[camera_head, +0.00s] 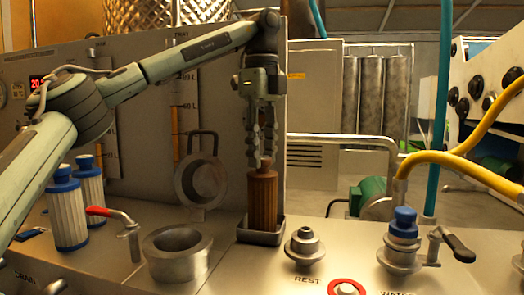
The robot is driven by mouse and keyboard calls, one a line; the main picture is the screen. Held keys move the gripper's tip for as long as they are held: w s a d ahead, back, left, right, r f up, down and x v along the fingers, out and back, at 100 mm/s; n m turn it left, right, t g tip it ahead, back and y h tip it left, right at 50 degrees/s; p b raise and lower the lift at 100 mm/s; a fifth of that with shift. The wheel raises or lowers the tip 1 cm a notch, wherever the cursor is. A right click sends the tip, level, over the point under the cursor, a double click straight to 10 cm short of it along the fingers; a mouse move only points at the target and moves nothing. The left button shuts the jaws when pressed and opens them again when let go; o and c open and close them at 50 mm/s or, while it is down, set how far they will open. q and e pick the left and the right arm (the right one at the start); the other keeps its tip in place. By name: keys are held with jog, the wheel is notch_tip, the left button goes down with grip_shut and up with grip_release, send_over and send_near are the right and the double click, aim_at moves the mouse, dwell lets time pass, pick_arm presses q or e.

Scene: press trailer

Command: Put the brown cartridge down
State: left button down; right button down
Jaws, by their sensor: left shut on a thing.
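My right gripper is not in this view.
Two white cartridges with blue caps (68,212) stand at the left. A red-handled valve (120,220), an open round metal housing (178,252) and its raised lid (201,180) are left of the tray. A metal fitting (305,247) and a blue-capped valve (403,235) stand to the right.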

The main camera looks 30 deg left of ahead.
pick_arm(q)
jog(key=c, duration=1.1)
grip_release()
jog(key=shift+f, duration=0.1)
notch_tip(320, 180, up, 12)
jog(key=shift+r, duration=0.1)
